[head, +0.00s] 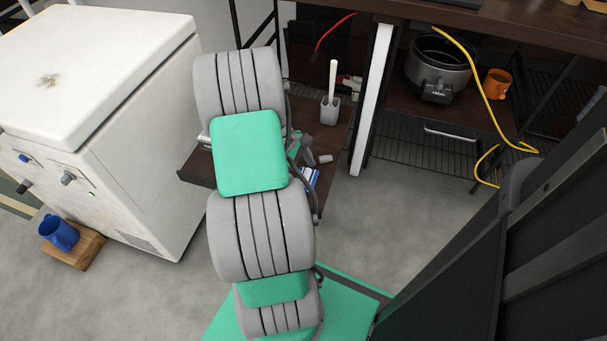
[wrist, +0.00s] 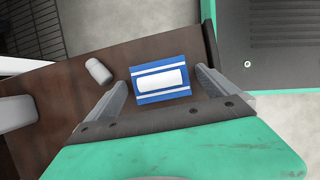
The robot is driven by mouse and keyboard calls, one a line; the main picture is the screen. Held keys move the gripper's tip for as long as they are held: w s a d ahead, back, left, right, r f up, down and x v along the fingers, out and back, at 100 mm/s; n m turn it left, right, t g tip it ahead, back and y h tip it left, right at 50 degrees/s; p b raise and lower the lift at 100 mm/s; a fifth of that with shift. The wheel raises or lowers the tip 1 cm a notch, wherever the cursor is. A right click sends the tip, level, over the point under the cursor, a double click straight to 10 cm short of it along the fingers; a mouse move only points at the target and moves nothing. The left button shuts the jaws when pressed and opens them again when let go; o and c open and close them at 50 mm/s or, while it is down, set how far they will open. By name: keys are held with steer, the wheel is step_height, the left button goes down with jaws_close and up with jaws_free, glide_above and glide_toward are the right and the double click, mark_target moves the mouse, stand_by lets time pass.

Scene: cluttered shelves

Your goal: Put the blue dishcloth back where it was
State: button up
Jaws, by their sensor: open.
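A flat blue piece with white stripes and a white centre, which I take for the blue dishcloth (wrist: 146,98), lies on a dark brown shelf board (wrist: 80,62) in the wrist view. It also shows in the head view (head: 311,178), partly hidden by my arm. My gripper (wrist: 161,78) is open, with one finger on each side of the cloth in the wrist view. No grip on it shows, and the height of the fingertips above the board is hard to tell. In the head view my gripper (head: 302,148) is mostly hidden behind my arm.
A small white cylinder (wrist: 99,71) lies left of the cloth. A grey holder with a white-handled brush (head: 330,108) stands farther back on the board. A white upright panel (head: 372,100) bounds it on the right. A white chest (head: 150,150) stands left of my arm.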

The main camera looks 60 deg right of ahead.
steer(key=d+p+v, duration=0.1)
steer(key=p+v, duration=0.4)
steer(key=v, duration=0.7)
steer(key=w+a+r+t+h, duration=0.1)
steer(key=w+a+r+t, duration=0.15)
steer(key=w+a, duration=0.35)
steer(key=w+a+r+t, duration=0.1)
steer(key=w+a+r, duration=0.3)
steer(key=a, duration=0.4)
steer(key=a+r+m+t, duration=0.1)
steer(key=a, duration=1.1)
steer(key=a+r+t+y, duration=0.1)
steer(key=a+r+t, duration=0.1)
steer(key=a, duration=1)
steer(key=shift+s+r+m+y, duration=0.3)
steer(key=shift+s+r+m, duration=0.1)
steer(key=shift+s, duration=0.1)
steer(key=shift+c, duration=0.2)
